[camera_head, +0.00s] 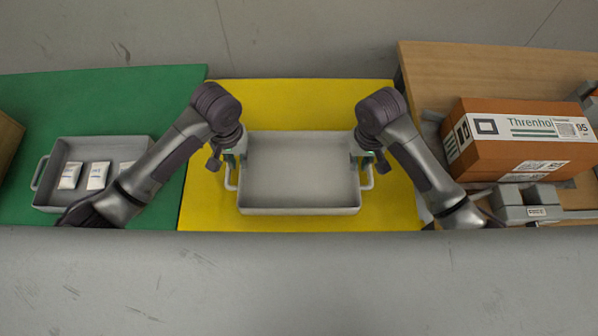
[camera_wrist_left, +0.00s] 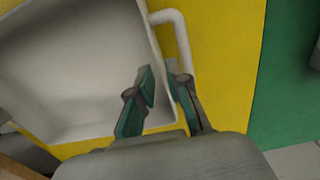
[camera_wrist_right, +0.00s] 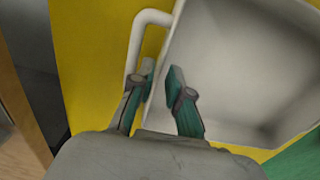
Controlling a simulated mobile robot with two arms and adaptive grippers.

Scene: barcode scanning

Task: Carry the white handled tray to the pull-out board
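The white handled tray (camera_head: 300,210) rests level over the yellow surface (camera_head: 300,95) and looks empty. Its left handle (camera_head: 230,180) and right handle (camera_head: 368,178) stick out at the sides. My left gripper (camera_head: 229,160) is at the tray's left side; in the left wrist view its fingers (camera_wrist_left: 160,82) stand apart on either side of the tray wall, next to the handle (camera_wrist_left: 184,42). My right gripper (camera_head: 368,160) mirrors this; its fingers (camera_wrist_right: 161,80) straddle the right wall beside the handle (camera_wrist_right: 135,45). I cannot tell which surface is the pull-out board.
A grey tray (camera_head: 50,178) with several white packets stands on the green surface (camera_head: 150,85) at left, partly behind my left arm. At right, a wooden table (camera_head: 470,75) holds an orange-brown box (camera_head: 480,160) and grey parts (camera_head: 525,200). Yellow surface around the white tray is clear.

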